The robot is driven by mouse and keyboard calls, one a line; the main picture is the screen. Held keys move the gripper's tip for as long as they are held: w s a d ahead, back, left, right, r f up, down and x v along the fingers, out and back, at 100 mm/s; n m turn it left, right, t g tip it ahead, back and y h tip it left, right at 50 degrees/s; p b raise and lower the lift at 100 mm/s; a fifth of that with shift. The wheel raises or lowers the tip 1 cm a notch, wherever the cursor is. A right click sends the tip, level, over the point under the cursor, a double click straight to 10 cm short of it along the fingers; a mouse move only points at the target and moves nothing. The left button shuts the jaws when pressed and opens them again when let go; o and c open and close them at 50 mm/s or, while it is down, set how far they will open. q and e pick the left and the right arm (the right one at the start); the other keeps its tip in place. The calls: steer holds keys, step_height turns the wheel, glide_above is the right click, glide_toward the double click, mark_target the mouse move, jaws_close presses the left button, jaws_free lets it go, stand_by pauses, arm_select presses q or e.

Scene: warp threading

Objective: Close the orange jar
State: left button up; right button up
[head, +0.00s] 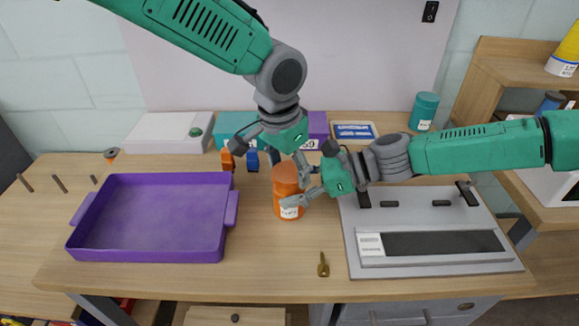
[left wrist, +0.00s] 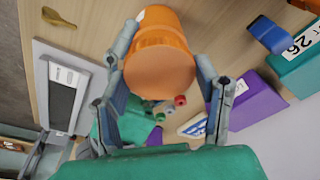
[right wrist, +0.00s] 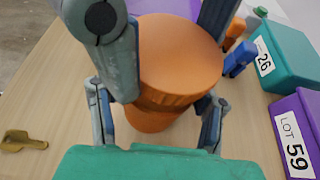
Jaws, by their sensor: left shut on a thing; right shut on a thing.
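The orange jar (head: 286,208), with a white label, stands upright on the table in the middle. Its round orange lid (left wrist: 160,72) sits on top of the body; whether it is fully seated I cannot tell. My left gripper (head: 290,168) reaches from above with its fingers on both sides of the lid. My right gripper (head: 300,190) comes from the right and is shut on the jar body. The right wrist view shows the lid (right wrist: 180,62) over the jar body (right wrist: 150,119), with left-gripper fingers partly covering it.
A purple tray (head: 150,254) lies left of the jar. A grey device (head: 430,262) lies right, under my right arm. A brass key-like piece (head: 323,265) lies in front. Behind are a teal bin (head: 232,122), a purple bin (head: 318,128) and a teal jar (head: 424,110).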

arm_select(q)
steer(key=shift+f, duration=0.6)
steer(key=o, duration=0.8)
arm_select(e)
jaws_close()
arm_select(q)
steer(key=shift+r, duration=2.3)
steer(key=shift+c, duration=0.2)
